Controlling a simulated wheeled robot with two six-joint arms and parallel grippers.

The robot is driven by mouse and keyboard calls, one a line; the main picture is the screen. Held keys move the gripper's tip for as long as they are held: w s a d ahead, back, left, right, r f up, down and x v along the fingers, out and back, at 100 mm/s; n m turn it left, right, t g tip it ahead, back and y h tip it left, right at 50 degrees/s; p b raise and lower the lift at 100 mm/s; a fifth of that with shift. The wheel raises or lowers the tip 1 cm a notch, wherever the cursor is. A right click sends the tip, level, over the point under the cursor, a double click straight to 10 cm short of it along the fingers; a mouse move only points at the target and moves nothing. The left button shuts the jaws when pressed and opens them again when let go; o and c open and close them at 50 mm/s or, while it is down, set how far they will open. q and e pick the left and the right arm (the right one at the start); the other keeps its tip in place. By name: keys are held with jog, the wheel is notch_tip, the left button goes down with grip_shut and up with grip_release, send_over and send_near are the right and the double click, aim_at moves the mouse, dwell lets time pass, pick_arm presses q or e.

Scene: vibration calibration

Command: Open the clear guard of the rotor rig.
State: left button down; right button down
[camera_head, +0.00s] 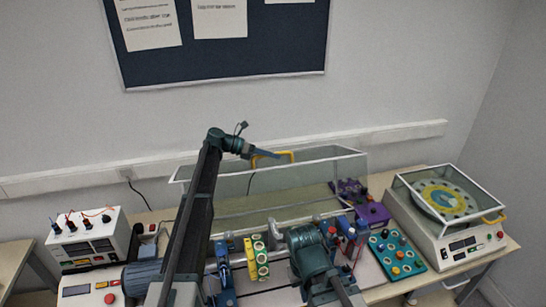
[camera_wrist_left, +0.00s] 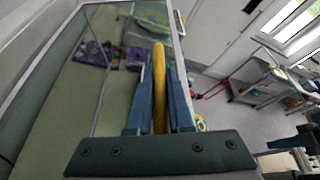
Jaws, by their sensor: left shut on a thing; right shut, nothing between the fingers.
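The clear guard (camera_head: 309,181) of the rotor rig is a pale-framed transparent cover. It stands raised and tilted at the back of the rig, with its yellow handle (camera_head: 287,155) on the top edge. My left gripper (camera_head: 266,155) is up at this handle. In the left wrist view, the blue fingers of my left gripper (camera_wrist_left: 160,85) are shut on the yellow handle (camera_wrist_left: 160,60), beside the guard's frame (camera_wrist_left: 90,70). My right gripper is low in front of the rig, by my teal arm joint (camera_head: 308,252); it is shut and empty, its fingers hard to make out.
A white power box (camera_head: 90,240) stands at the left. A teal tray (camera_head: 396,254) of round parts and a purple holder (camera_head: 373,213) lie right of the rig. A white balance machine (camera_head: 465,245) with its own clear lid is at the far right. The wall is close behind.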

pick_arm(q)
jog(key=c, duration=0.8)
grip_release()
jog(key=shift+c, duration=0.2)
jog(key=p+v, duration=0.4)
jog(key=v, duration=0.8)
jog(key=shift+a+r, duration=0.2)
jog(key=shift+a+r+p, duration=0.15)
jog(key=shift+a+p, duration=0.25)
jog(key=shift+a, duration=0.25)
jog(key=shift+s, duration=0.1)
